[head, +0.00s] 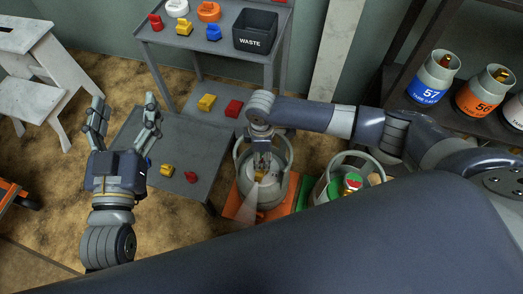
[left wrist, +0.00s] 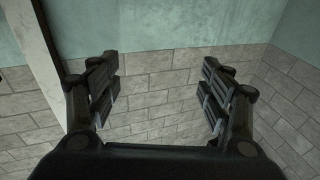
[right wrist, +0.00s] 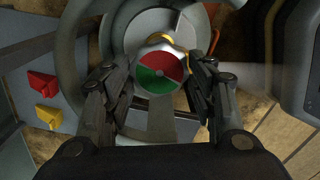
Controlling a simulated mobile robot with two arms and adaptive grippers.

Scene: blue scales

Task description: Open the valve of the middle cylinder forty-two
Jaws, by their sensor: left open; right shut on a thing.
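A grey gas cylinder (head: 262,192) with a round collar stands on an orange pad (head: 232,207) at the middle; its number is not readable. My right gripper (head: 262,164) reaches down inside the collar and is shut on the valve knob (right wrist: 160,72). The knob's top is part red, part green, with brass showing behind it. A pale see-through cone (head: 244,207) spreads down-left from the valve in the head view. My left gripper (head: 124,112) is open and empty, raised above the low grey table. The left wrist view shows its spread fingers (left wrist: 160,90) facing a wall.
A second cylinder (head: 322,188) with a red-green knob stands close right on a green pad. The low table (head: 190,150) holds yellow and red caps. A waste bin (head: 256,30) stands on the rack behind. Labelled cylinders (head: 432,80) fill the right shelf.

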